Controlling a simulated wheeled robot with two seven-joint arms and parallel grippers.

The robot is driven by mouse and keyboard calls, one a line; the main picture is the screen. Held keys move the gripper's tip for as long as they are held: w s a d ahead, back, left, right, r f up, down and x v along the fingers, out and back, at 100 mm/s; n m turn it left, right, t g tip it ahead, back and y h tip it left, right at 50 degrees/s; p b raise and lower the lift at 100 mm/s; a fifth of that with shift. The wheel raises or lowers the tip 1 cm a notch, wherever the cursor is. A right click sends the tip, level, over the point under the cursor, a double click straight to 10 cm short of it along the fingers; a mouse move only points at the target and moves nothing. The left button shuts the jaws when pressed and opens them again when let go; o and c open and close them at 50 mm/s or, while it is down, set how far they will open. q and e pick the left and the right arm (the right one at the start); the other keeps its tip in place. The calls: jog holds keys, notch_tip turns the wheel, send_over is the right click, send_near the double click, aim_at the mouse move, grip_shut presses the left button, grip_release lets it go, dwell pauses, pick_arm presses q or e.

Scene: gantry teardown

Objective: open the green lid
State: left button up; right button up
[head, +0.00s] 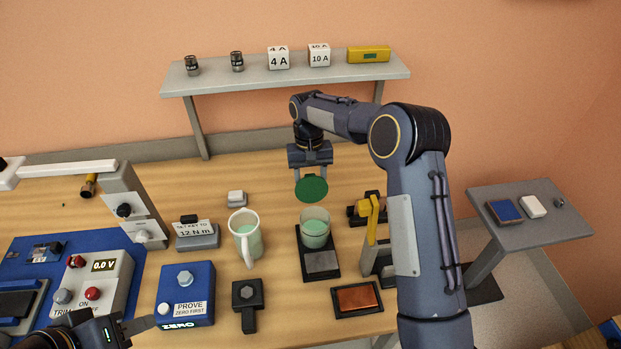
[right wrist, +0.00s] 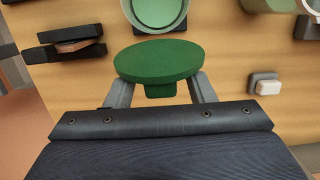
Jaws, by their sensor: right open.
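The green lid (head: 312,188) is a dark green disc, tilted and apart from the rim of the clear jar (head: 315,240), above and behind it in the head view. The jar holds pale green contents and stands on a dark base. My right gripper (head: 312,171) is open around the lid's back side. In the right wrist view, the lid (right wrist: 158,61) lies across the open fingertips, and its small knob (right wrist: 160,90) sits between the fingers with gaps on both sides. What bears the lid is hidden. My left gripper (head: 138,326) is at the lower left, partly cut off.
A blue box (head: 186,292), a black clamp (head: 247,302) and a copper plate (head: 357,299) lie in front. A shelf (head: 220,82) runs behind.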

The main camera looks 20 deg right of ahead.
aim_at(310, 175)
jog(key=r, duration=0.2)
jog(key=r+b, duration=0.1)
jog(key=r, duration=0.1)
jog(key=w+r, duration=0.1)
jog(key=r, duration=0.1)
jog(key=shift+w+r, duration=0.1)
jog(key=shift+r, duration=0.25)
jog(key=shift+d+r, duration=0.1)
jog(key=shift+r, duration=0.45)
